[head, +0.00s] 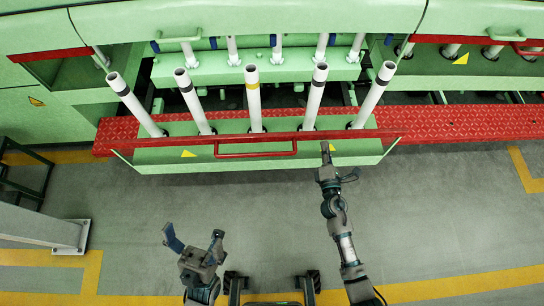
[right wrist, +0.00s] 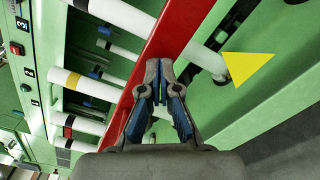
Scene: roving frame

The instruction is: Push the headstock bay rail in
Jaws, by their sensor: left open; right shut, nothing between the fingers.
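A bay rail with a green front (head: 220,164) and a red top strip stands pulled out from the machine, over the red tread plate. A red bar handle (head: 255,155) is on its front. Several upright white tubes (head: 254,98) with dark or yellow bands stand along it. My right gripper (head: 326,150) is shut and empty at the rail's front, right of the handle, by a yellow triangle. In the right wrist view its fingertips (right wrist: 159,66) are at the red strip (right wrist: 170,45); contact is unclear. My left gripper (head: 193,235) is open and empty, low above the floor, away from the rail.
The green machine (head: 290,14) runs across the back. A neighbouring bay with a red handle (head: 525,47) is at the right. A grey post with a base plate (head: 75,237) stands at the left. The grey floor in front of the rail is mostly clear.

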